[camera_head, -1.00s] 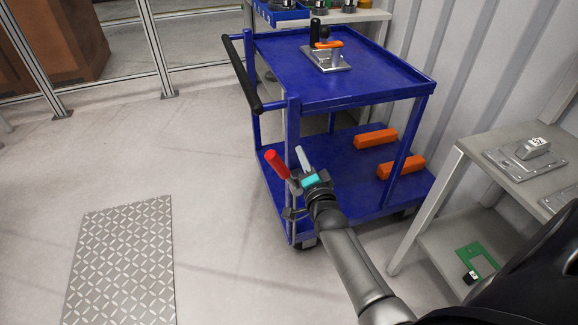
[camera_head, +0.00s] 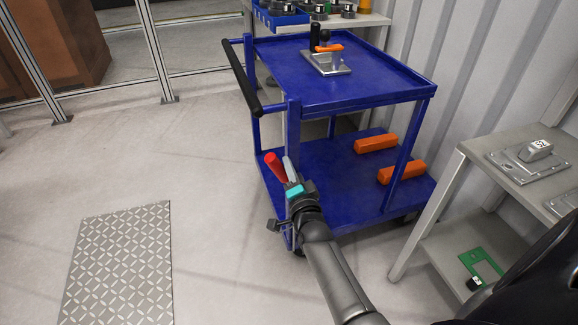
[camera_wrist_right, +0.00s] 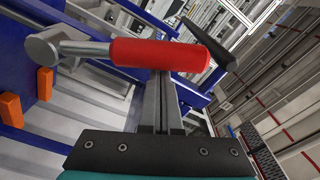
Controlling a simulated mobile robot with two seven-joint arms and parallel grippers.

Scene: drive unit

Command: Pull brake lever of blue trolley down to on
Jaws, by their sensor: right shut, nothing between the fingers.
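The blue trolley (camera_head: 330,104) stands in the middle of the head view. Its brake lever has a red handle (camera_head: 275,166) near the trolley's front left post, tilted with its upper end toward the left. In the right wrist view the red handle (camera_wrist_right: 150,54) lies crosswise at the fingertips, on a metal rod from a round pivot (camera_wrist_right: 42,48). My right gripper (camera_head: 289,166) is shut and empty, with its fingers close beside the handle on its right. I cannot tell whether they touch. My left gripper is not in view.
Orange blocks (camera_head: 376,144) lie on the trolley's lower shelf, and a metal fixture (camera_head: 327,66) stands on its top. A grey side table (camera_head: 470,150) is at the right. A patterned floor plate (camera_head: 120,262) lies at the left, with open floor around it.

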